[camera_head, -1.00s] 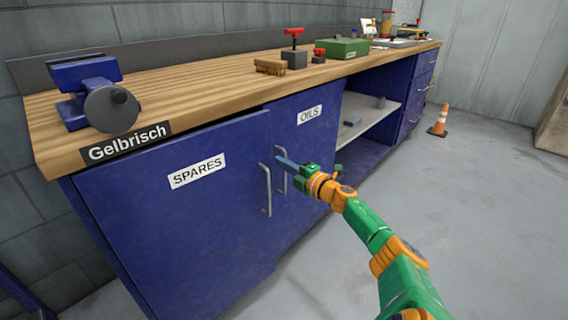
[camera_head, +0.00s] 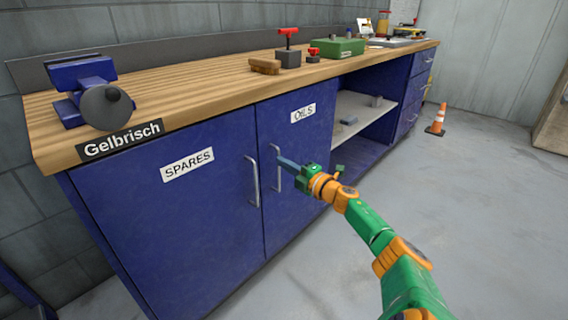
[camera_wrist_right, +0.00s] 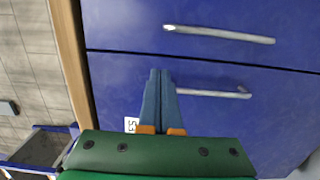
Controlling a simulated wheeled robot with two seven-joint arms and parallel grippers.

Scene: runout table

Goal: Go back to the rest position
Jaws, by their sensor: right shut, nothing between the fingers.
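My right gripper (camera_head: 284,162) is in front of the blue cabinet, by the bar handle (camera_head: 277,168) of the OILS door (camera_head: 298,170) in the head view. Its fingers are shut with nothing between them. In the right wrist view, the blue fingers (camera_wrist_right: 160,80) lie together, pointing up the picture; they overlap the near end of a handle (camera_wrist_right: 214,93). I cannot tell whether they touch it. The SPARES door (camera_head: 185,225), with its own handle (camera_head: 253,180), looks flush with the OILS door. My left gripper is out of view.
The wooden worktop (camera_head: 200,87) carries a blue vise (camera_head: 85,80), a brush (camera_head: 264,66), a grey block with a red handle (camera_head: 289,56) and a green box (camera_head: 339,47). Open shelves (camera_head: 362,108) lie right of the doors.

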